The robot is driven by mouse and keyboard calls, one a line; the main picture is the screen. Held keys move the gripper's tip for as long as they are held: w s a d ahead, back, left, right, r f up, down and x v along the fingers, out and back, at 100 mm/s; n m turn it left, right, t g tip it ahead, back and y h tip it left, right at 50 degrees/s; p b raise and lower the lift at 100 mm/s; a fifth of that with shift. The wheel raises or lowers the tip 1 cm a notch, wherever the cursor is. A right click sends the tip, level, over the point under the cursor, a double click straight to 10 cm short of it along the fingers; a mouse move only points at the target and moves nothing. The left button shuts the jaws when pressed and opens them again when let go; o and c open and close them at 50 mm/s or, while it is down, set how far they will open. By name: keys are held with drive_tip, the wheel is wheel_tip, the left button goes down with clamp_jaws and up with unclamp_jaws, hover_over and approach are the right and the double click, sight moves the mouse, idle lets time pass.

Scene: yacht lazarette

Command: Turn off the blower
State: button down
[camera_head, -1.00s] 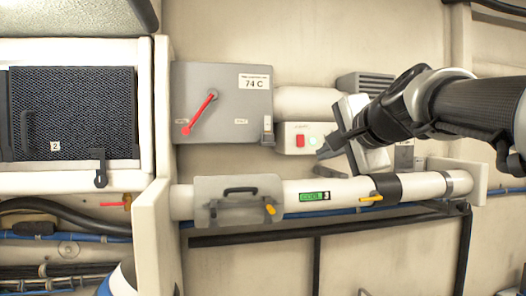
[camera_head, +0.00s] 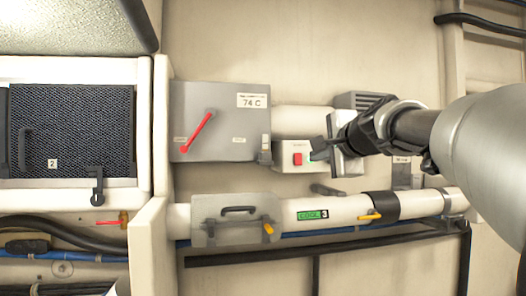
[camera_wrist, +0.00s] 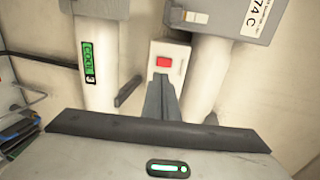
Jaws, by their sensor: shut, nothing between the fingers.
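The switch box (camera_head: 290,170) is a small pale box on the back wall with a red switch (camera_head: 297,159) on its face. My gripper (camera_head: 314,150) is shut and empty, its tips just right of the red switch. The green light on the box is hidden behind my gripper. In the wrist view the red switch (camera_wrist: 163,63) shows just past the fingertips (camera_wrist: 161,80), on the box (camera_wrist: 180,53). I cannot tell whether the tips touch the box.
A grey box (camera_head: 222,120) with a red lever and a 74 C label is at upper left. A white pipe (camera_head: 345,209) with a green COOL 3 label runs below. A grey vent (camera_head: 362,101) is behind my wrist.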

sight(300, 164)
drive_tip(key=p+x, duration=0.1)
drive_tip(key=x, duration=0.7)
drive_tip(key=shift+w+a+f, duration=0.1)
drive_tip(key=shift+w, duration=0.25)
drive_tip(key=f+b, duration=0.1)
drive_tip(key=b, duration=0.2)
drive_tip(key=shift+w+f+t, duration=0.15)
drive_tip(key=shift+t, duration=0.15)
drive_tip(key=t+b, duration=0.1)
drive_tip(key=b, duration=0.4)
drive_tip(key=t+b, duration=0.1)
drive_tip(key=b, duration=0.4)
drive_tip(key=shift+f+y+b, duration=0.25)
drive_tip(key=shift+y+b, duration=0.05)
drive_tip(key=shift+b, duration=0.05)
drive_tip(key=t+b, duration=0.1)
drive_tip(key=b, duration=0.1)
drive_tip(key=shift+w+b, duration=0.1)
drive_tip(key=shift+b, duration=0.3)
drive_tip(key=shift+r, duration=0.55)
drive_tip(key=shift+f, duration=0.15)
